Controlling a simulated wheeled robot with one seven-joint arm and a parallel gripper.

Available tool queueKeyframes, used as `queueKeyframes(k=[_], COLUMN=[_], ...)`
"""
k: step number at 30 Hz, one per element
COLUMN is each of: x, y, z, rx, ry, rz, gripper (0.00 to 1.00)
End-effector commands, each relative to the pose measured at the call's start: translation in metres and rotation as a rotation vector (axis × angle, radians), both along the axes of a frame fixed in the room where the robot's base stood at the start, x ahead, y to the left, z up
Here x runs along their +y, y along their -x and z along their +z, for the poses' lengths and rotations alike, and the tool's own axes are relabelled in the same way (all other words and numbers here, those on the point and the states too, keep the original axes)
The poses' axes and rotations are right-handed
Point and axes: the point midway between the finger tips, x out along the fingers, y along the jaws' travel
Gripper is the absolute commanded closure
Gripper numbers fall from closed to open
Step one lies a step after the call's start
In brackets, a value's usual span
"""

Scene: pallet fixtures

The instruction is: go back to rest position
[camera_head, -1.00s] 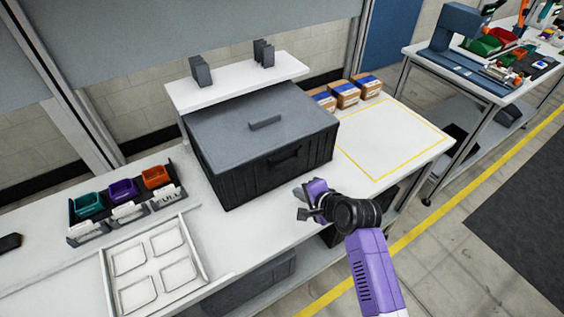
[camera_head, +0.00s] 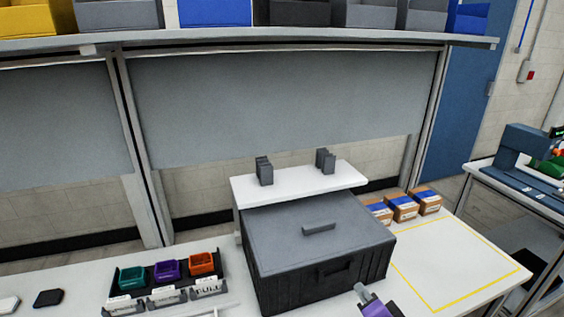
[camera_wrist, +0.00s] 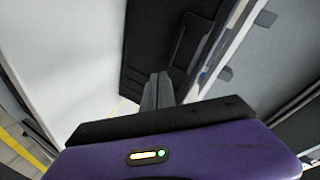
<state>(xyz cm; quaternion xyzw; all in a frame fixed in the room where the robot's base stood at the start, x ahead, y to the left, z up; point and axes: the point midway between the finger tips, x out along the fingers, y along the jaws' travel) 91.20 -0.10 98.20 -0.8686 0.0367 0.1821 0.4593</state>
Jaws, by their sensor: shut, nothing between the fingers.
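My gripper (camera_wrist: 157,92) shows in the wrist view with its two fingers together and nothing between them. Its grey tip and purple body also show at the bottom edge of the head view (camera_head: 365,296), in front of the black crate's lower right side. The rest of my arm is out of the head view. The black crate (camera_head: 335,275) stands on the white workbench with its grey lid on. In the wrist view a dark panel (camera_wrist: 150,35), seemingly the crate's side, lies beyond the fingers. I cannot tell whether the gripper touches it.
A white shelf (camera_head: 300,184) with grey brackets stands behind the crate. Brown boxes (camera_head: 403,208) sit at the right rear. A yellow-outlined area (camera_head: 455,262) is clear. Teal, purple and orange bins (camera_head: 168,269) stand at the left. Large bins (camera_head: 214,12) line the overhead shelf.

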Motion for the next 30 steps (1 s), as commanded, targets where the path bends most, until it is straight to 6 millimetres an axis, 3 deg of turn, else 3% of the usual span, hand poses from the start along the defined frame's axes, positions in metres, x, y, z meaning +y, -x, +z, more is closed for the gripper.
queueKeyframes(k=[8,12,21,30], x=[-0.015,-0.018,-0.014,-0.004], y=[0.082,0.139,0.258,0.362], z=[0.007,0.013,0.034,0.058], rx=[-0.178,-0.247,-0.325,-0.309], ry=[0.334,0.508,0.798,0.953], rz=[0.016,0.026,0.059,0.116], gripper=[1.0,1.0,1.0,1.0])
